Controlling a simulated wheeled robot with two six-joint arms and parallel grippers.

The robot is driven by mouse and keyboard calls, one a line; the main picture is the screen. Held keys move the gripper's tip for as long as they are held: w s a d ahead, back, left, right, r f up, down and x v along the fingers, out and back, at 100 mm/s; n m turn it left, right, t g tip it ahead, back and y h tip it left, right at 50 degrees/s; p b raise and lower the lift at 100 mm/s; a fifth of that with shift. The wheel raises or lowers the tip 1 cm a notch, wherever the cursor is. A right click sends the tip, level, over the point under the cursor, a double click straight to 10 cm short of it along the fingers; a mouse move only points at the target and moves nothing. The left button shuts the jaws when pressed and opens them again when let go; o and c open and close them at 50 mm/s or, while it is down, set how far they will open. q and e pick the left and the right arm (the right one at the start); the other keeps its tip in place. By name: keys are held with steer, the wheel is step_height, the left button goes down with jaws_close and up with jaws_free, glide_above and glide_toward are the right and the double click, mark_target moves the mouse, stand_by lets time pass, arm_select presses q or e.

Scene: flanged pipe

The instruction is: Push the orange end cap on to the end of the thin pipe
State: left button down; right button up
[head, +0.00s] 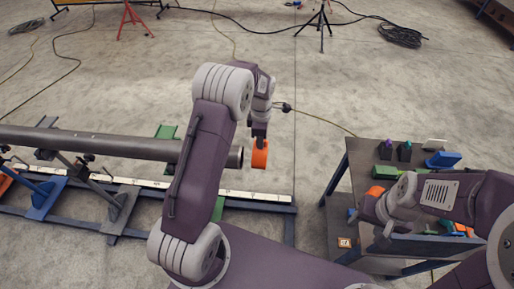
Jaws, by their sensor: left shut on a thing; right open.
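The thin pipe (120,143) is long and dark grey and lies level on the rack at the left. Its open end (236,157) points right, and my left arm hides part of the pipe just before it. My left gripper (261,140) is shut on the orange end cap (260,154). It holds the cap upright just to the right of the pipe's end, at about the same height in the picture. A small gap shows between cap and pipe. My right gripper (368,216) is over the work table, open; its fingers are mostly hidden by the arm.
The rack's long rail (262,197) carries coloured supports, with a blue one (47,199) at the left. The dark table (345,190) at the right holds several coloured parts, including a blue block (443,160). A red stand, a black tripod and cables are on the floor behind.

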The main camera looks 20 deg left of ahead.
mark_target(254, 146)
arm_select(q)
steer(key=p, duration=0.2)
steer(key=r+p, duration=0.1)
steer(key=shift+w+a+r+p, duration=0.1)
steer(key=shift+w+a+p, duration=0.25)
steer(key=shift+a+p, duration=0.05)
steer(key=shift+s, duration=0.3)
arm_select(e)
step_height(254, 146, up, 6)
steer(key=shift+f, duration=0.2)
arm_select(q)
steer(key=shift+f, duration=0.2)
arm_select(e)
steer(key=shift+f, duration=0.1)
